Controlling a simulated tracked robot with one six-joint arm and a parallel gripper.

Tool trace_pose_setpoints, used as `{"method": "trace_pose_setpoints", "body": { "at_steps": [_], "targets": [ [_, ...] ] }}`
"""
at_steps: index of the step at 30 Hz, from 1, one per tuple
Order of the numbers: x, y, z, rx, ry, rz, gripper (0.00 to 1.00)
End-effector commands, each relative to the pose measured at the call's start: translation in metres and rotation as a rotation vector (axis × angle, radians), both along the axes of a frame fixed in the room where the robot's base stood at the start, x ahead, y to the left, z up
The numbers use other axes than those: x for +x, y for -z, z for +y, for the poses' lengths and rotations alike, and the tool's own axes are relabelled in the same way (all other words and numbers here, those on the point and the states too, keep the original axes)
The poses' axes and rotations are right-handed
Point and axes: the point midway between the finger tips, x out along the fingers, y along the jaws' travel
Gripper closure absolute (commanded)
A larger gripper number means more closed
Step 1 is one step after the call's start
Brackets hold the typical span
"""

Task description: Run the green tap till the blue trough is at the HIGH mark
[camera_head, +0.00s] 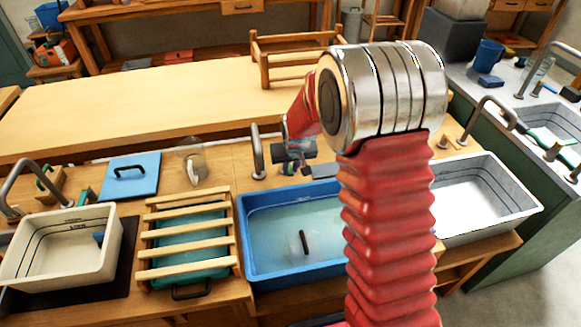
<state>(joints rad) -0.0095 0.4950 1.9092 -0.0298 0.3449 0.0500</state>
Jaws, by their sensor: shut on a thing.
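The blue trough (246,262) stands at the front of the wooden bench and holds pale water, with a small dark upright bar (304,242) in it. Its level marks are too small to read, so I cannot tell how the water stands to HIGH. A grey spout (257,150) rises behind the trough's back left corner; I cannot make out a stream. My gripper (290,169) is low behind the trough's back rim, right of the spout. It is shut on a small part there, seemingly the tap's handle; its green colour is mostly hidden by the jaws.
My red arm hides the trough's right end. A white basin (485,205) stands to the right, and a slatted rack (190,245) and cream basin (60,250) to the left.

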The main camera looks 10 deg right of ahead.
Motion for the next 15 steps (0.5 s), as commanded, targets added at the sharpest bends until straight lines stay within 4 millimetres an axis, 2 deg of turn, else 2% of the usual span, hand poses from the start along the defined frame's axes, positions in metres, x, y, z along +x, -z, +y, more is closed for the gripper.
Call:
{"method": "trace_pose_setpoints", "body": {
  "at_steps": [1,2,3,9,15],
  "targets": [
    [0.0004,-0.0005,0.0003,0.002,0.002,-0.001,1.00],
    [0.0004,-0.0005,0.0004,0.002,0.002,-0.001,0.81],
    [0.0004,-0.0005,0.0004,0.002,0.002,-0.001,0.78],
    [0.0001,-0.0002,0.0002,0.002,0.001,0.000,0.64],
    [0.0001,-0.0001,0.0001,0.000,0.001,0.000,0.64]
  ]
}}
